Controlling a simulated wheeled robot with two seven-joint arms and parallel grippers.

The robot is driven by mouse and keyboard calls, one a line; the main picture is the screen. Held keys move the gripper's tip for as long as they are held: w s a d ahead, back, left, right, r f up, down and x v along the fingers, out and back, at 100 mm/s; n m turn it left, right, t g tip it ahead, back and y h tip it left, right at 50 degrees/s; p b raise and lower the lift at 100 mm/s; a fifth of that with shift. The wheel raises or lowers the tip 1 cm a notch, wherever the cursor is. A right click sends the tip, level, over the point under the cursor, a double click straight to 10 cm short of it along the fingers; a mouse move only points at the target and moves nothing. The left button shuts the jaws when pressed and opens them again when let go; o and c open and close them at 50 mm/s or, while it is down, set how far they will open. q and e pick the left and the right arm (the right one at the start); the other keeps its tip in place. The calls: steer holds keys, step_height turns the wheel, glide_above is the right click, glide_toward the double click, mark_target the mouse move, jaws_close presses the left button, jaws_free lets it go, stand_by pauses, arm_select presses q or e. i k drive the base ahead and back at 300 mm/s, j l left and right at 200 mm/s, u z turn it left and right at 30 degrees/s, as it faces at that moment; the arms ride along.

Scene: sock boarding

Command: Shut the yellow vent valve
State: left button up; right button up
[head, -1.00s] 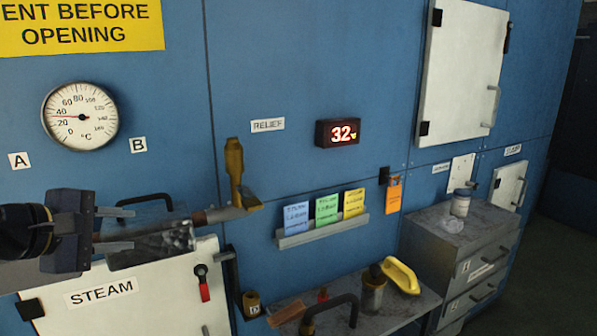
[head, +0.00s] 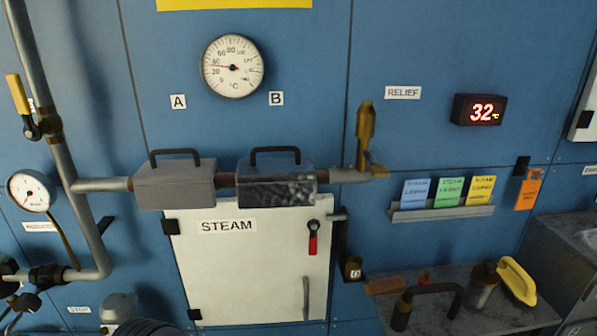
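No label naming either as the vent valve is readable. A dark rounded part, probably of my arm, shows at the bottom edge. The fingers of both my grippers are out of view, and nothing touches either yellow handle.
Two handled boxes (head: 175,184) (head: 276,180) sit on the pipe above the white STEAM door (head: 250,270). A gauge (head: 233,66) hangs above. The display (head: 479,110) reads 32. A card rack (head: 441,212) and cluttered shelf (head: 455,318) lie right.

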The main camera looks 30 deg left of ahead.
mark_target(32, 132)
steer(key=u, duration=2.3)
